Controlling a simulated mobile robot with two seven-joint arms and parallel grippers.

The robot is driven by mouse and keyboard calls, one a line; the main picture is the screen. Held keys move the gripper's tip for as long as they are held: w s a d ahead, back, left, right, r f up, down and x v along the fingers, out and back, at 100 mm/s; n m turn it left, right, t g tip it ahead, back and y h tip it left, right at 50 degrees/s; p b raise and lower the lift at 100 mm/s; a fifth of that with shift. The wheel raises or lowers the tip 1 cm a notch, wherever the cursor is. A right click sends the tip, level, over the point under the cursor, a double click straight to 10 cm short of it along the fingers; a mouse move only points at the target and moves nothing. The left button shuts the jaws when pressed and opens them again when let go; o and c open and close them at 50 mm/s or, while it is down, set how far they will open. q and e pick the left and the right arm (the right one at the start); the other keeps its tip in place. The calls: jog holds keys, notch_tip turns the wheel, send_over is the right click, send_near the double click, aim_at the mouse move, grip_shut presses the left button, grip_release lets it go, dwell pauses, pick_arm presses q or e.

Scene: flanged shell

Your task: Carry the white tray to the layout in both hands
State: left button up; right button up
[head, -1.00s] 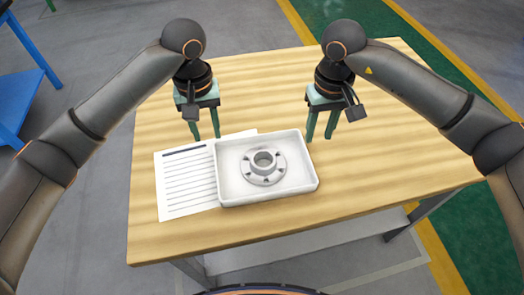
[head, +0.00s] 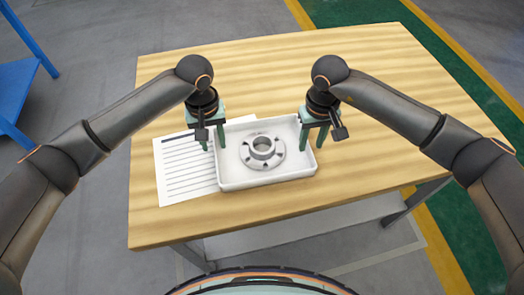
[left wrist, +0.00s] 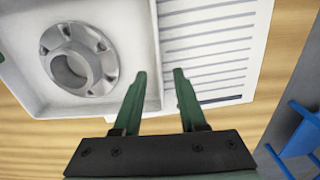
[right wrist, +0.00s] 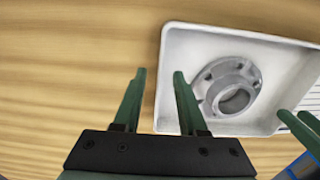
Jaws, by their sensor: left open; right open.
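The white tray (head: 262,181) lies on the wooden table, its left part over the printed sheet. A grey flanged part (head: 262,152) with a raised hub and bolt holes sits inside it. My left gripper (head: 214,146) is open at the tray's left wall; in the left wrist view its fingertips (left wrist: 160,72) lie either side of that wall. My right gripper (head: 310,146) is open at the right wall; in the right wrist view its fingertips (right wrist: 160,72) lie either side of that wall. Whether the fingers touch the walls cannot be told.
The printed sheet (head: 180,170) with lines lies left of and partly under the tray. The wooden table (head: 400,100) is clear to the right and behind. A blue rack (head: 15,85) stands on the floor at the left.

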pick_arm(q)
jog(key=shift+f, duration=1.4)
pick_arm(e)
jog(key=shift+f, duration=1.45)
pick_arm(q)
grip_shut()
pick_arm(e)
grip_shut()
pick_arm(q)
jog(key=shift+w+r, duration=0.1)
jog(key=shift+r, duration=0.15)
pick_arm(e)
jog(key=shift+w+r, duration=0.1)
jog(key=shift+r, duration=0.2)
